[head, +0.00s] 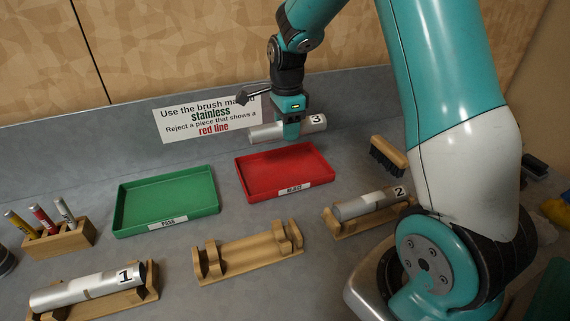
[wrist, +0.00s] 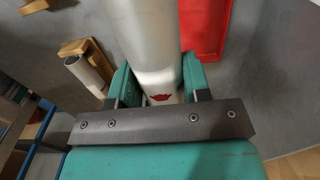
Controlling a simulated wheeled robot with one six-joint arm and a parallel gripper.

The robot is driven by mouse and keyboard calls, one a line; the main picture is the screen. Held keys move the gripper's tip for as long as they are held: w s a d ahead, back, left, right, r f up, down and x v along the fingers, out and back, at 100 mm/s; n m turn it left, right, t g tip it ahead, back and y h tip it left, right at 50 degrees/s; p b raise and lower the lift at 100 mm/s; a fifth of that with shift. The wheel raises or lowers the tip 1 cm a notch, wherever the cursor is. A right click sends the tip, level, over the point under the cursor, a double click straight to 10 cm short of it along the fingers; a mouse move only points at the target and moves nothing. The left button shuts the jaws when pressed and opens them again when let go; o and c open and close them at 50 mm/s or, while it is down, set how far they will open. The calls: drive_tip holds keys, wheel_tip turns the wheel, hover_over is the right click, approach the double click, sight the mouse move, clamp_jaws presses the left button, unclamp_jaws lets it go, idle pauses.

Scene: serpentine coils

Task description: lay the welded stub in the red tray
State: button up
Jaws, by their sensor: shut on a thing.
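The welded stub (head: 262,133), a grey metal tube with a "3" label at its right end, is held in my gripper (head: 291,132). It lies level, above and behind the far edge of the red tray (head: 285,172) in the head view. The tray is empty and has a "REJECT" label on its front. In the wrist view the stub (wrist: 150,30) runs between the jaws, with a red mark near my gripper (wrist: 158,90). The red tray (wrist: 205,28) shows beside the stub there.
An empty green "PASS" tray (head: 165,200) stands left of the red one. In front are an empty wooden cradle (head: 248,257), stub 1 (head: 75,290) and stub 2 (head: 365,205) in cradles. A brush (head: 388,156) lies right; a pen block (head: 60,240) stands left.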

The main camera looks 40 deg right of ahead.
sight(287, 178)
wheel_tip(287, 178, down, 12)
drive_tip(key=shift+s+f+p, duration=0.1)
drive_tip(key=shift+f+p, duration=0.1)
drive_tip(key=shift+p, duration=0.7)
drive_tip(key=shift+f, duration=0.1)
drive_tip(key=shift+f+b, duration=0.45)
drive_tip(key=shift+f, duration=0.1)
drive_tip(key=o, duration=1.1)
drive_tip(key=shift+o, duration=0.2)
